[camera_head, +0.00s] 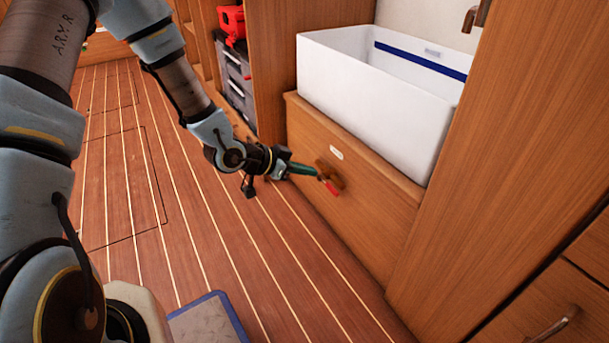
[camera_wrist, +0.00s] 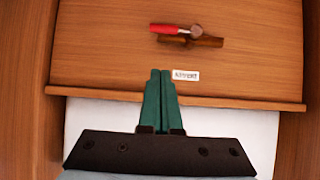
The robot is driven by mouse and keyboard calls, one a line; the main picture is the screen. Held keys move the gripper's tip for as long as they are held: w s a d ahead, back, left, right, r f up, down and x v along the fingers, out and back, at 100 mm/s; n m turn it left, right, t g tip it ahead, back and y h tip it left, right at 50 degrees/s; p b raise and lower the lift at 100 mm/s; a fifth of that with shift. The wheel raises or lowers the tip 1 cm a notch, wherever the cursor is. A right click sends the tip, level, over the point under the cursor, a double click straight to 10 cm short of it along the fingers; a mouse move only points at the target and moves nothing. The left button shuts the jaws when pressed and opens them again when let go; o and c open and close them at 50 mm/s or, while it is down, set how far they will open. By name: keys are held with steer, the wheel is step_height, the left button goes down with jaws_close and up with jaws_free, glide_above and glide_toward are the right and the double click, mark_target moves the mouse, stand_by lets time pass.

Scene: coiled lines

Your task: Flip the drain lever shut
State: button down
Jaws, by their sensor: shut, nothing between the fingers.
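The drain lever has a red handle (camera_wrist: 168,29) on a bronze-brown valve body (camera_wrist: 208,41), mounted on a wooden panel. In the wrist view the handle points left from its round pivot, roughly in line with the body. In the head view the red handle (camera_head: 332,188) shows at the valve's lower side, just beyond my fingertips. My gripper (camera_head: 314,173) has green fingers pressed together and empty. In the wrist view my gripper (camera_wrist: 160,72) points toward the lever, with a visible gap between them. I cannot tell the depth of that gap.
A white basin (camera_head: 375,105) with a blue stripe sits above the panel (camera_head: 375,215). A small white label (camera_wrist: 186,75) is beside my fingertips in the wrist view. A wooden partition (camera_head: 500,160) stands at right. The striped floor (camera_head: 240,250) is mostly clear.

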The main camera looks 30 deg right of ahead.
mark_target(328, 185)
steer(key=d+f+b, duration=0.4)
steer(key=d+f, duration=0.2)
steer(key=f, duration=0.1)
steer(key=shift+s+f, duration=0.2)
steer(key=shift+f, duration=0.1)
steer(key=shift+d, duration=0.1)
steer(key=shift+s+f+b, duration=0.1)
steer(key=shift+f+b, duration=0.05)
steer(key=shift+b, duration=0.3)
steer(key=shift+t, duration=0.3)
